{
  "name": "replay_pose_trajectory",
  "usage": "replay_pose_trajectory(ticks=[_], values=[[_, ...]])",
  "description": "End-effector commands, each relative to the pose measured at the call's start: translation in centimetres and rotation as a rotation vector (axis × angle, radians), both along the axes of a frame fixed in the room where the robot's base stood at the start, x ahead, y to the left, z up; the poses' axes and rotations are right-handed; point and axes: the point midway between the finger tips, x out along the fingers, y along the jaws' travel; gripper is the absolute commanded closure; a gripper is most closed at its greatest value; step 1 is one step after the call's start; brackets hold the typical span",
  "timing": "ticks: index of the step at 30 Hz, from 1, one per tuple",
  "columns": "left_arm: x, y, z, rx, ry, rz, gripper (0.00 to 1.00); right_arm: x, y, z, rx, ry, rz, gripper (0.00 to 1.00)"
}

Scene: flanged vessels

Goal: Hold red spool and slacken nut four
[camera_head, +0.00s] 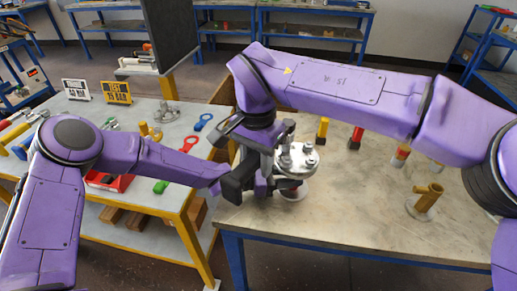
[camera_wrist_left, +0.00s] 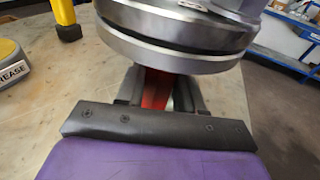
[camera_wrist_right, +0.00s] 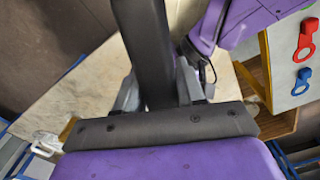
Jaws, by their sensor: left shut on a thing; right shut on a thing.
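The red spool's red part (camera_wrist_left: 156,88) stands under two stacked steel flange discs (camera_wrist_left: 180,40) in the left wrist view. In the head view the flange top (camera_head: 298,158) carries several bolts and nuts; I cannot tell which is nut four. My left gripper (camera_head: 246,184) is shut on the red part just below the flange. My right gripper (camera_head: 250,138) is beside and above the flange, shut on a dark bar-like tool (camera_wrist_right: 152,50). The tool's far end is hidden in the right wrist view, and I cannot tell whether it touches a nut.
The table (camera_head: 350,210) also bears a brass-coloured fitting (camera_head: 426,200), a yellow-and-black item (camera_head: 322,130) and a red-and-black item (camera_head: 356,138). A grease tin (camera_wrist_left: 10,68) is at the left wrist view's edge. A side table at left holds blue (camera_head: 203,121) and red (camera_head: 188,143) ring-ended tools.

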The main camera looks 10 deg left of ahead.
Motion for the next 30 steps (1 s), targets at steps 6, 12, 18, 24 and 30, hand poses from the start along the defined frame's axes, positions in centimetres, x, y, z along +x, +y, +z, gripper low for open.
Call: replay_pose_trajectory(ticks=[6, 12, 18, 24, 30], values=[[0.0, 0.1, 0.0, 0.001, 0.001, 0.002, 0.87, 0.0, 0.0, 0.1, 0.003, -0.003, -0.002, 0.98], [0.0, 0.1, 0.0, 0.001, 0.001, 0.002, 0.87, 0.0, 0.0, 0.0, 0.002, -0.003, -0.001, 0.98], [0.0, 0.1, 0.0, 0.001, 0.001, 0.002, 0.87, 0.0, 0.0, -0.7, 0.002, -0.003, -0.002, 0.98], [0.0, 0.1, 0.0, 0.001, 0.001, 0.002, 0.87, 0.0, 0.0, -1.5, 0.001, -0.002, -0.001, 0.98], [0.0, 0.1, 0.0, 0.001, 0.001, 0.002, 0.87, 0.0, 0.0, -2.2, 0.002, -0.003, -0.001, 0.98]])
